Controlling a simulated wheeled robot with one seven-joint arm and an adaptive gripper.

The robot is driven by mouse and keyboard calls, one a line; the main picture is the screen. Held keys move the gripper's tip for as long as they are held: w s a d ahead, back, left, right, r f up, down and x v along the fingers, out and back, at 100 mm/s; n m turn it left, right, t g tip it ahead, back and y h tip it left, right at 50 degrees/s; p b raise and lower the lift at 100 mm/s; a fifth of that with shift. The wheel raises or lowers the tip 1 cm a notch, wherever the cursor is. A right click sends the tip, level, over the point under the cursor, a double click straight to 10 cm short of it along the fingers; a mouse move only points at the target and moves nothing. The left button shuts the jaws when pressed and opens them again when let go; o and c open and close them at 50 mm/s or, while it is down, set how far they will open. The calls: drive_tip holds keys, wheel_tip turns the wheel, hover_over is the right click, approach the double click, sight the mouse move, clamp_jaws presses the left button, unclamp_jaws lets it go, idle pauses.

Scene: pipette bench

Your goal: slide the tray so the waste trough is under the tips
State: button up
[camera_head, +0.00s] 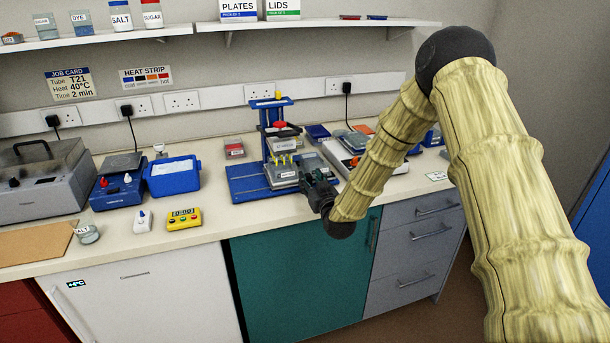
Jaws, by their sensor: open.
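A blue pipette stand (270,122) stands on the bench with yellow tips (285,160) hanging low at its front. A grey tray (281,179) with a small white label sits under the tips on the stand's blue base (247,189). I cannot make out the waste trough for certain at this size. My gripper (312,181) is open and dark, at the right front of the tray and very close to it. I cannot tell whether it touches the tray. My gripper and arm hide part of the base's right side.
A white instrument (343,158) and other small items stand right of the stand. A blue tub (173,180) and a yellow button box (184,219) are to the left. The bench front (222,222) between the button box and stand is clear.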

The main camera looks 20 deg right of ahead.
drive_tip(key=shift+w, duration=1.4)
clamp_jaws()
